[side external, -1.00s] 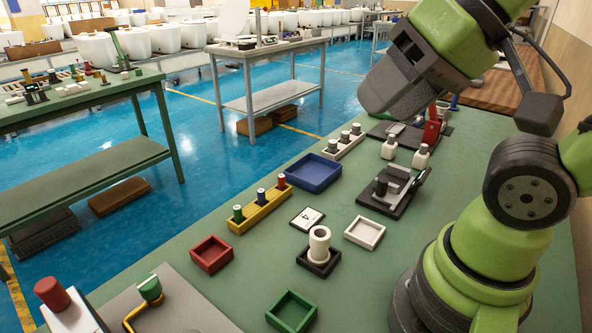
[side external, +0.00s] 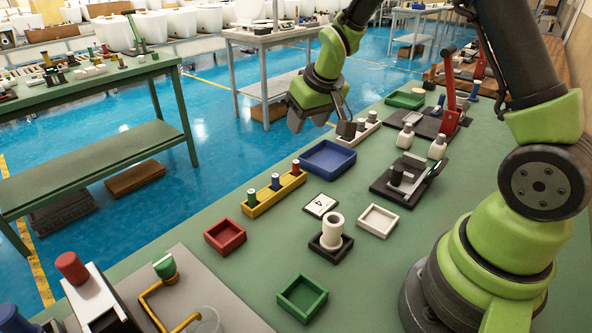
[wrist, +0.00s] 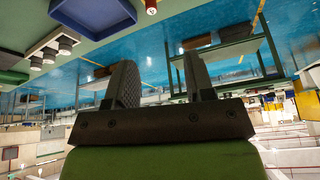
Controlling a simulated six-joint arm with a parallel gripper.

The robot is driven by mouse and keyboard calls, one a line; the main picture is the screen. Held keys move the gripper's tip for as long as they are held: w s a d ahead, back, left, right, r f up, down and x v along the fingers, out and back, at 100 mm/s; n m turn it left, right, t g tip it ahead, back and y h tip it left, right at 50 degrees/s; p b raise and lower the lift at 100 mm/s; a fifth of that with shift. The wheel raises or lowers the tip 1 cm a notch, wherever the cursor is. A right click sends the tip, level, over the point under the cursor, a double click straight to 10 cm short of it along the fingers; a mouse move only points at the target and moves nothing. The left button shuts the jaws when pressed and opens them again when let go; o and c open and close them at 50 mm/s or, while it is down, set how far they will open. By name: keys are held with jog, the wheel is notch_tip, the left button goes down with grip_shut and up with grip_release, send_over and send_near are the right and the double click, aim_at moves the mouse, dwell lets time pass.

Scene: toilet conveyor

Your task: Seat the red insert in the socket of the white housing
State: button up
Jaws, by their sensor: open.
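The red insert (side external: 295,167) stands upright at the right end of a yellow rack (side external: 273,197), beside a blue one (side external: 276,182) and a green one (side external: 252,197). A red top also shows at the upper edge of the wrist view (wrist: 150,5). The white housing (side external: 332,229), a hollow upright cylinder, stands on a black base (side external: 330,249) in front of the rack. My gripper (side external: 296,124) is near the table's far left edge, above and behind the rack, apart from both. In the wrist view its jaws (wrist: 160,82) are open with nothing between them.
A blue tray (side external: 328,157) lies between the rack and a white rack (side external: 361,135) of grey-capped pegs. A white tray (side external: 379,220), number card (side external: 320,206), red tray (side external: 226,235) and green tray (side external: 302,297) surround the housing. A black fixture (side external: 399,180) stands to the right.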

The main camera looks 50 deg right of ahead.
send_over(297, 162)
jog(key=s, duration=0.2)
notch_tip(297, 162, down, 7)
jog(key=shift+s+a+x, duration=0.1)
jog(key=shift+a+x, duration=0.05)
jog(key=shift+x, duration=1.35)
jog(key=shift+s+a+x, duration=0.1)
jog(key=shift+s+x, duration=0.05)
jog(key=shift+x, duration=1.4)
jog(key=shift+f, duration=0.1)
jog(key=shift+c, duration=0.5)
grip_shut()
